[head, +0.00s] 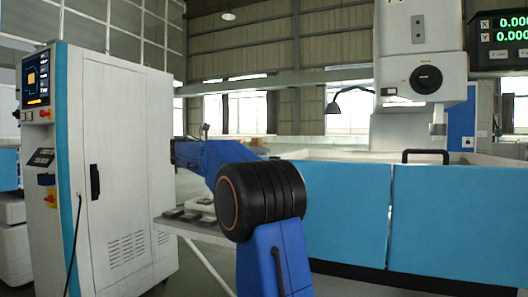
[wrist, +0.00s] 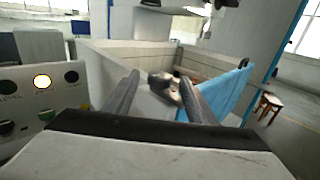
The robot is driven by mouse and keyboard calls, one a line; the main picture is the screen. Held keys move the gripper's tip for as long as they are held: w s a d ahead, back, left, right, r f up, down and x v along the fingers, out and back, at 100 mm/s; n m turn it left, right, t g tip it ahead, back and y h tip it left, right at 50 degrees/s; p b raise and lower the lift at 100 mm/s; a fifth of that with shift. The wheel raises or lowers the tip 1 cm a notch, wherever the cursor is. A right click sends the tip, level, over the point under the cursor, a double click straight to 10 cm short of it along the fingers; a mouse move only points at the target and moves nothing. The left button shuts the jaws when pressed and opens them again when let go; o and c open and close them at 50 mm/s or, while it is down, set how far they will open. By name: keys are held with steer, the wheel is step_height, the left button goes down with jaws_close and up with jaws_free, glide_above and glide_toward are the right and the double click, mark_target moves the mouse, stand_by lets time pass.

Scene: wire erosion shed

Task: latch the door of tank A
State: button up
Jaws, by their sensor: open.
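In the head view the machine's tank has a blue left front panel (head: 335,205) and a blue right front panel (head: 460,215), with a thin gap between them. A black bar handle (head: 425,152) stands at the top near the gap. I cannot read which part is tank A. In the wrist view my gripper (wrist: 160,76) is open, its two dark fingers apart. A grey and black fitting (wrist: 165,88) shows between and beyond the fingers; I cannot tell if it is the latch. A blue panel (wrist: 225,92) is right of the fingers. In the head view my arm hides the gripper.
A white and blue control cabinet (head: 115,165) stands at left, with a small shelf (head: 190,225) beside it. The machine head (head: 420,55) hangs over the tank. In the wrist view a button panel (wrist: 45,95) is close at left and a wooden stool (wrist: 270,105) stands at right on open floor.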

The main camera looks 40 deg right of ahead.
steer(key=shift+x, duration=1.95)
steer(key=c, duration=1)
steer(key=shift+c, duration=0.2)
